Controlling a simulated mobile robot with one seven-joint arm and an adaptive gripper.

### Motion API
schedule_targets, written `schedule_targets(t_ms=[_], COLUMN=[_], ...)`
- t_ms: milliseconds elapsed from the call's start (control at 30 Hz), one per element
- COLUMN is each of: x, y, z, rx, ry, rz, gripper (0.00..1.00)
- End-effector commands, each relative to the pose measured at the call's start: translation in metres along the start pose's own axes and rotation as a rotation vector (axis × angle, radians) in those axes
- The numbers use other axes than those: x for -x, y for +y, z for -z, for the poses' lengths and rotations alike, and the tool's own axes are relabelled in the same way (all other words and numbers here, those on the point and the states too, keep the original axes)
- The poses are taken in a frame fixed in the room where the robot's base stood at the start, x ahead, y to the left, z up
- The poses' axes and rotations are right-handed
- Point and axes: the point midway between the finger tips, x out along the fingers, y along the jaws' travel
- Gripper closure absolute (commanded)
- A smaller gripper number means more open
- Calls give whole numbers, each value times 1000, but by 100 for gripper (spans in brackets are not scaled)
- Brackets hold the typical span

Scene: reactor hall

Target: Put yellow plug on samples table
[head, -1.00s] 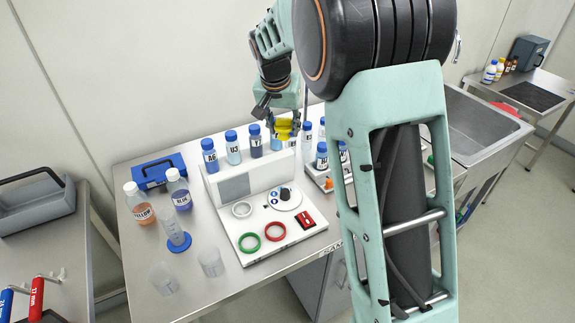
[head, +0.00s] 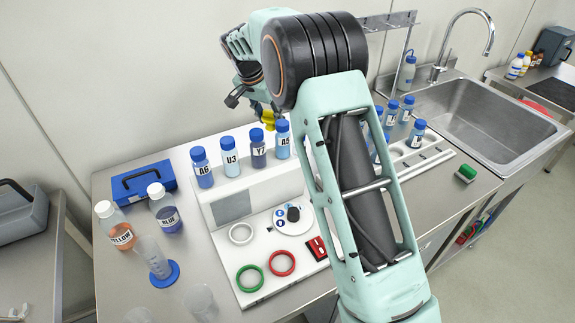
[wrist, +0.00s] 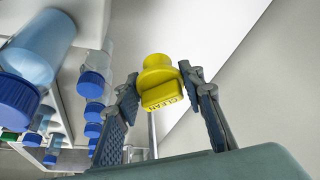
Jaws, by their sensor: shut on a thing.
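The yellow plug (wrist: 158,66) is held between the two fingers of my gripper (wrist: 158,80) in the wrist view. Its block end is marked CLEAN. The steel table (head: 115,270) below carries the white sample station and bottles; no label shows which table is the samples table.
Bottles A6 (head: 202,168), U3 (head: 230,158), Y7 (head: 258,150) and A5 stand on the white station (head: 235,205). A blue case (head: 144,181), two reagent bottles and cylinders stand left. A bottle rack (head: 425,158) and sink (head: 490,90) lie right. My arm hides part of the table.

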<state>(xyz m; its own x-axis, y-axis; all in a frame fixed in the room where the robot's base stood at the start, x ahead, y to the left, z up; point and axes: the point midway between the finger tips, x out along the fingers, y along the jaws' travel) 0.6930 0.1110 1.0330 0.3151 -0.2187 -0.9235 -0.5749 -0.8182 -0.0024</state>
Motion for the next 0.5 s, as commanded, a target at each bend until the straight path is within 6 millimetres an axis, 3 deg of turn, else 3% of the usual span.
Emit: schedule_targets(t_ms=[200,500], x=[-36,-63], y=[1,1], z=[-16,-26], rx=[1,2], ry=[-3,-2], rz=[-2,-2], gripper=[92,92])
